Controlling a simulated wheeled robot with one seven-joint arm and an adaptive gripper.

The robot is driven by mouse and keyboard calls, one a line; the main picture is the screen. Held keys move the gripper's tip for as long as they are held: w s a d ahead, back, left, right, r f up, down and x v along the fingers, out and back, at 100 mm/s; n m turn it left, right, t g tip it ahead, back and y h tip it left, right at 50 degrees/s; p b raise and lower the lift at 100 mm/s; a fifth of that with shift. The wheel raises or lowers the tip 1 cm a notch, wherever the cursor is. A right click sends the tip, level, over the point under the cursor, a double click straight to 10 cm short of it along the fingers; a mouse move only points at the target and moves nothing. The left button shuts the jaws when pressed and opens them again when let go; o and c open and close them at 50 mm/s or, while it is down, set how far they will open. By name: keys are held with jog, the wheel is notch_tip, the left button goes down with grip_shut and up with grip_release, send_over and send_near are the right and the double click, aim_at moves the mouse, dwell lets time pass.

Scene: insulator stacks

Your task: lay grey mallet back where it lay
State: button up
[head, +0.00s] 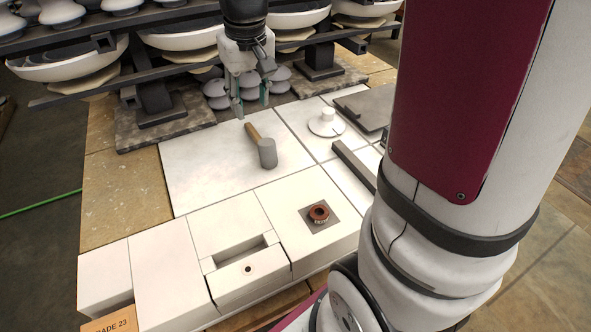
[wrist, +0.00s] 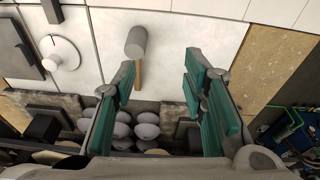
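The grey mallet (head: 266,152) lies on a large white slab, its wooden handle (head: 252,132) pointing up and left towards the back. In the wrist view the mallet's grey head (wrist: 136,42) and wooden handle (wrist: 138,76) show, with the handle's end close to the left finger. My gripper (head: 252,109) hangs above the back edge of the slab, behind the mallet. In the wrist view my gripper (wrist: 165,95) has its green-padded fingers wide apart with nothing held between them.
Grey insulator stacks (wrist: 122,130) stand just behind the slab. A white disc with a knob (head: 327,122) and a dark plate (head: 369,106) lie to the right. Shelves with white bowls (head: 68,62) stand behind.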

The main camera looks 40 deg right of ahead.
jog(key=s+a+r, duration=0.1)
jog(key=s+a, duration=0.3)
jog(key=s, duration=0.8)
jog(key=s+a+r+n, duration=0.1)
jog(key=s+a+r, duration=0.1)
jog(key=s, duration=1)
jog(key=shift+s+a+t+y, duration=0.15)
jog(key=shift+a+t+y, duration=0.15)
jog(key=shift+a, duration=0.6)
notch_tip(320, 180, up, 6)
jog(key=t+p, duration=0.1)
jog(key=p, duration=0.4)
jog(key=shift+r, duration=0.2)
